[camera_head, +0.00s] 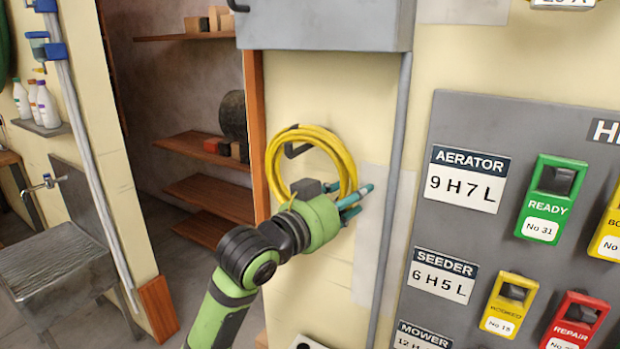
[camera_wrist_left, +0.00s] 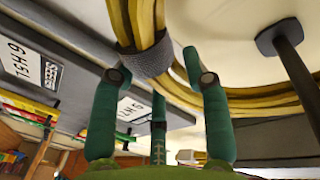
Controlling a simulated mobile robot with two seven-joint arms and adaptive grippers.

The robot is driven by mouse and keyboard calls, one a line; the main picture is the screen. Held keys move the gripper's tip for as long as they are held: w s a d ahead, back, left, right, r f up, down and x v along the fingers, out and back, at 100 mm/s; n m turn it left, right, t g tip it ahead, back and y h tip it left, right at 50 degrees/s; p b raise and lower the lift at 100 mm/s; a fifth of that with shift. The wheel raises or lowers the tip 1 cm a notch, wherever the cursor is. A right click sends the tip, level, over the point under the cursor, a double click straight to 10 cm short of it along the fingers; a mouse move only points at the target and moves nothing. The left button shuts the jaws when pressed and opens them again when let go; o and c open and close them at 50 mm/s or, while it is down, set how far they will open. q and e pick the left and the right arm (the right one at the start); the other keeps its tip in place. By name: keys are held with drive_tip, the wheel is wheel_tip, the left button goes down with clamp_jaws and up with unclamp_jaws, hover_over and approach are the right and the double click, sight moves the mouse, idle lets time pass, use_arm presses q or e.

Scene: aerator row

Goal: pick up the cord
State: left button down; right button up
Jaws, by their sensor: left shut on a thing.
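The cord (camera_head: 310,132) is a yellow coil hanging in a loop on a dark hook (camera_head: 297,150) on the cream wall. In the left wrist view the cord (camera_wrist_left: 245,98) shows as several yellow strands, bound at one spot by a grey wrap (camera_wrist_left: 145,58). My left gripper (camera_head: 352,203) is at the lower right of the coil, with teal fingers. In the left wrist view my left gripper (camera_wrist_left: 155,66) is shut on the cord at the grey wrap. The hook (camera_wrist_left: 287,50) is to the right there. My right gripper is not in view.
A grey board (camera_head: 468,230) with labels and coloured tags is to the right. A grey pipe (camera_head: 392,190) runs down the wall between coil and board. A grey box (camera_head: 325,25) hangs above. A doorway with wooden shelves (camera_head: 212,195) and a sink (camera_head: 60,265) are left.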

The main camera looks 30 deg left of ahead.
sight(350, 171)
use_arm(q)
drive_tip(key=shift+r, duration=0.2)
drive_tip(key=shift+s+r+b, duration=0.2)
drive_tip(key=shift+r+b, duration=0.2)
drive_tip(key=shift+r, duration=0.05)
wheel_tip(350, 171, up, 6)
drive_tip(key=shift+f, duration=0.25)
drive_tip(key=shift+s+r+b, duration=0.15)
drive_tip(key=shift+r+b, duration=0.1)
drive_tip(key=shift+b, duration=0.05)
drive_tip(key=s, duration=0.1)
drive_tip(key=s+b, duration=0.1)
drive_tip(key=s, duration=0.1)
drive_tip(key=s+b, duration=0.1)
drive_tip(key=shift+s+d+f, duration=0.15)
drive_tip(key=shift+s+f, duration=0.1)
drive_tip(key=shift+s, duration=0.15)
drive_tip(key=s+b, duration=1.2)
drive_tip(key=s, duration=0.2)
drive_tip(key=shift+s+d+r, duration=0.15)
drive_tip(key=shift+s+d, duration=0.1)
drive_tip(key=shift+d, duration=0.15)
